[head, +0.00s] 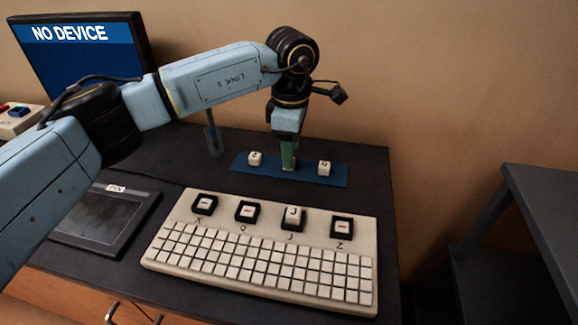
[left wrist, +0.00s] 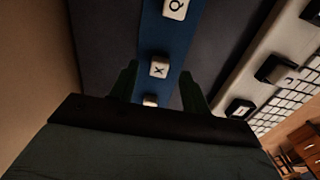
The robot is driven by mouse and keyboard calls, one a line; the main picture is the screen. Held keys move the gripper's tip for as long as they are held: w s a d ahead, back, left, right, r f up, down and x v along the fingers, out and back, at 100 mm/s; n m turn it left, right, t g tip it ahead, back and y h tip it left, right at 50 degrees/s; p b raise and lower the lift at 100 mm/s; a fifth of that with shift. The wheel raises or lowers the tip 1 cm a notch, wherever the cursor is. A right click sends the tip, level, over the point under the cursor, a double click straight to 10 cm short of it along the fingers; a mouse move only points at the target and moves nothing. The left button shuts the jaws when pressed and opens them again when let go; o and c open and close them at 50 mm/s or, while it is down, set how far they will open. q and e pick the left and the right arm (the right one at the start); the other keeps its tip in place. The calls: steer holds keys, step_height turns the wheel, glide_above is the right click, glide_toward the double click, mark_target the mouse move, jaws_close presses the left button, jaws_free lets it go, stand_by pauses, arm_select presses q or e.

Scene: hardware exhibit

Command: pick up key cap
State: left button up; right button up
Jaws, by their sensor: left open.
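My left gripper (head: 288,165) points down over the middle of a blue mat (head: 338,178); in the left wrist view (left wrist: 158,88) its two fingers are apart. A white X key cap (left wrist: 159,68) shows between the fingers, not visibly gripped; the gripper hides it in the head view. A white Q key cap (head: 324,168) lies to the right on the mat and shows at the top of the left wrist view (left wrist: 176,8). Another white cap (head: 255,158) lies to the left; its edge shows near the palm (left wrist: 150,100). My right gripper is not in view.
A cream keyboard (head: 165,258) stands in front, with sockets labelled X (head: 204,204), Q (head: 246,211) and Z (head: 342,227), and a J cap (head: 293,217) seated. A dark pen tablet (head: 95,220) and a monitor (head: 80,50) are left. A grey table (head: 540,185) stands right.

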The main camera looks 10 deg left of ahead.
arm_select(q)
steer(key=shift+f, duration=1.1)
jaws_close()
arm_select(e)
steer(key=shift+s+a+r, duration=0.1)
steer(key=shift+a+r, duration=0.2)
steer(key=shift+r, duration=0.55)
arm_select(q)
steer(key=shift+r, duration=0.1)
